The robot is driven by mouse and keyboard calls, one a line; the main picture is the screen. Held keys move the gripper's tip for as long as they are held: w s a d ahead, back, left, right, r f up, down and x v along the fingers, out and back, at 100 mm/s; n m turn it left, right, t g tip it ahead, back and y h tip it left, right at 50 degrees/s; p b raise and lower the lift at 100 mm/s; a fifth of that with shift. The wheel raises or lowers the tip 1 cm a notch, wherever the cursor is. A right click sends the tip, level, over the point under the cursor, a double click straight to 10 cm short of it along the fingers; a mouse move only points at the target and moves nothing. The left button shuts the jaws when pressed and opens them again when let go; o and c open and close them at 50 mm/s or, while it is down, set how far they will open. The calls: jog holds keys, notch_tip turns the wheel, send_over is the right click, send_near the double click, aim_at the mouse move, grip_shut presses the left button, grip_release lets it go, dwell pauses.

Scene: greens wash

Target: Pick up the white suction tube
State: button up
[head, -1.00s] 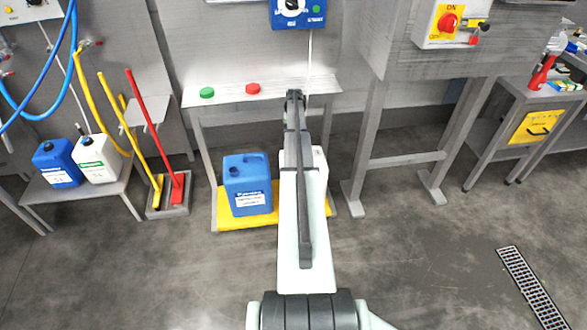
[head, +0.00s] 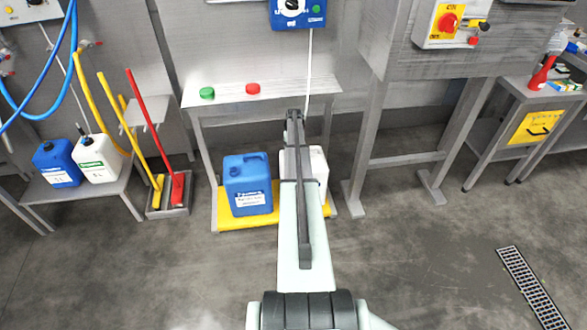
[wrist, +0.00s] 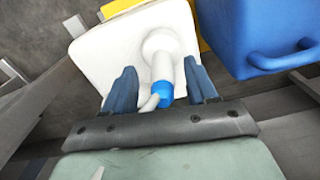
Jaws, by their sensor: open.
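The white suction tube (wrist: 164,68) stands in the round neck of a white canister in the wrist view. It has a blue band near its upper end, and a thin white hose bends away there. My gripper (wrist: 158,66) is open, with one dark finger on each side of the tube. Gaps show between the tube and both fingers. The white canister (wrist: 105,50) also shows in the head view (head: 319,165), partly hidden by my arm. In that view, the thin white hose (head: 309,65) hangs from the blue dosing unit (head: 298,12) and passes behind my arm.
A blue canister (head: 247,185) stands left of the white one on a yellow tray (head: 225,222), under a steel table (head: 275,93). Green (head: 207,93) and red (head: 253,88) caps lie on that table. The steel stand (head: 405,160) is to the right.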

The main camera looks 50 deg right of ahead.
jog(key=shift+a+f, duration=0.1)
jog(key=shift+f, duration=1.85)
jog(key=shift+c, duration=0.4)
grip_shut()
